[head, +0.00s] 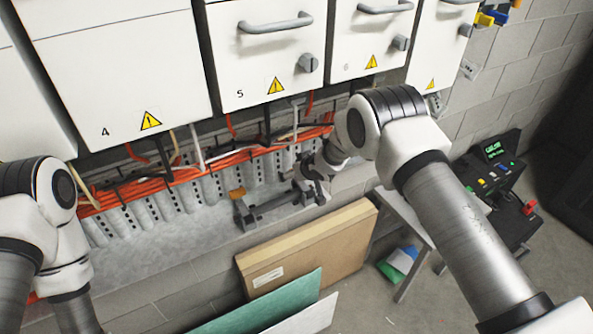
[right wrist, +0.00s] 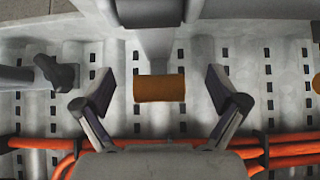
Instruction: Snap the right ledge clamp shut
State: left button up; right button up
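The right ledge clamp is grey with an orange-brown grip (right wrist: 160,88), seen in the right wrist view on a grey arm (right wrist: 156,45). In the head view my right gripper largely hides it at the ledge's right part. My right gripper (right wrist: 157,92) is open, with one finger on each side of the grip and visible gaps on both sides. It also shows in the head view (head: 314,186). The left ledge clamp (head: 246,216) has an orange grip (head: 237,193). My left gripper is out of view; only its arm shows at the left edge.
Orange cables (head: 180,176) run along the slotted grey trunking (head: 150,205) behind the ledge. A cardboard box (head: 310,245) and a green panel (head: 262,303) lean below. A dark console (head: 492,185) stands at right.

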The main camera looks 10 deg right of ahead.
jog(key=shift+r, duration=0.2)
jog(key=shift+s+r, duration=0.15)
jog(key=shift+r, duration=0.1)
jog(key=v, duration=1.1)
jog(key=shift+s, duration=0.2)
